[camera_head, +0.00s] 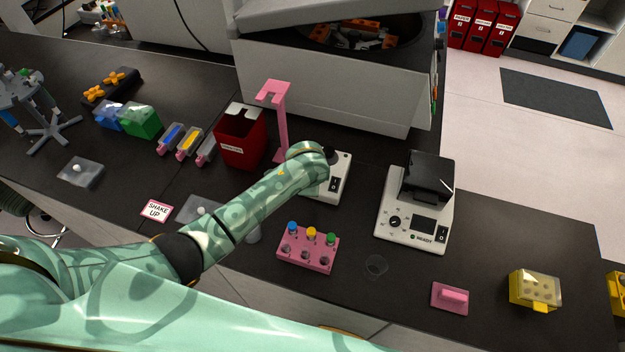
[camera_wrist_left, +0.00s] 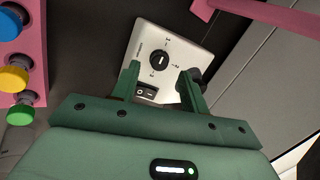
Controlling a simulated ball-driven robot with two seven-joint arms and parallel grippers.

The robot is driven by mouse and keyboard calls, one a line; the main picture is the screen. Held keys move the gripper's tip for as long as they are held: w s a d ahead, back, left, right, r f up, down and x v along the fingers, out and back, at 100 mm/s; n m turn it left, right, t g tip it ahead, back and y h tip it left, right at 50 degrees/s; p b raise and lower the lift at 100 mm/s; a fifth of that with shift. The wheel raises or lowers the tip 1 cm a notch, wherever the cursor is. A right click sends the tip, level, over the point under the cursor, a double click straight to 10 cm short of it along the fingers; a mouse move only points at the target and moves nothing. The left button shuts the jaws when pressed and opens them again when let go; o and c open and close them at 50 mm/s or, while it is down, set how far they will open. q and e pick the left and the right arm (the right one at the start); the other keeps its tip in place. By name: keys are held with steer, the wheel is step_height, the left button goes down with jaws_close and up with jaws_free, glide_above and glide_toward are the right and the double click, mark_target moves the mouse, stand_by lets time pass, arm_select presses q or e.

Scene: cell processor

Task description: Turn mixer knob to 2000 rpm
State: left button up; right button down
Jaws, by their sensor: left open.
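The mixer is a small white box (camera_head: 340,180) with a black rocker switch, partly covered by my left arm in the head view. In the left wrist view, its white face (camera_wrist_left: 146,38) shows a round black knob (camera_wrist_left: 160,59) with small dial marks around it and the rocker switch (camera_wrist_left: 147,92) beside it. My left gripper (camera_wrist_left: 160,71) is open, its two green fingers apart with the knob between and just beyond their tips. No clear contact shows. The dial numbers are too small to read. My right gripper is not in view.
A pink rack (camera_head: 308,252) with colored caps stands in front of the mixer. A white device (camera_head: 412,238) reading READY is to its right. A pink stand (camera_head: 281,120) and red bin (camera_head: 241,143) are behind-left. Bare black bench (camera_head: 510,225) lies at right.

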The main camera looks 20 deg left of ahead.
arm_select(q)
steer(key=shift+b+x, duration=0.35)
steer(key=shift+x, duration=0.85)
steer(key=shift+w+f, duration=0.2)
steer(key=shift+f, duration=0.15)
jaws_close()
